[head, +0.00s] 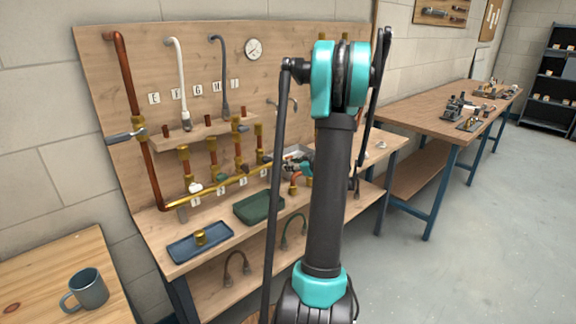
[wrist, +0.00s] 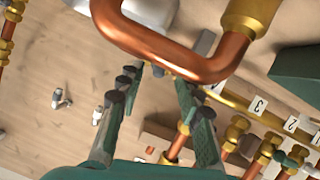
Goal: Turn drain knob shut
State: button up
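My gripper (wrist: 157,84) is open in the wrist view, with two dark green fingers spread apart and nothing visibly held. A bent copper pipe (wrist: 165,50) with a brass fitting (wrist: 250,15) crosses close to the fingertips; I cannot tell whether they touch. In the head view the gripper is mostly hidden behind my arm, near the bench's right part.
A blue tray (head: 180,252) with a brass fitting (head: 200,237) and a green tray (head: 245,212) lie on the bench. A lever (head: 122,137) sticks out at left. A mug (head: 87,288) stands on the near table. Open floor (head: 440,270) lies right.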

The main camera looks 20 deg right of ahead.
jog(key=shift+x, duration=1.9)
jog(key=shift+c, duration=0.4)
grip_shut()
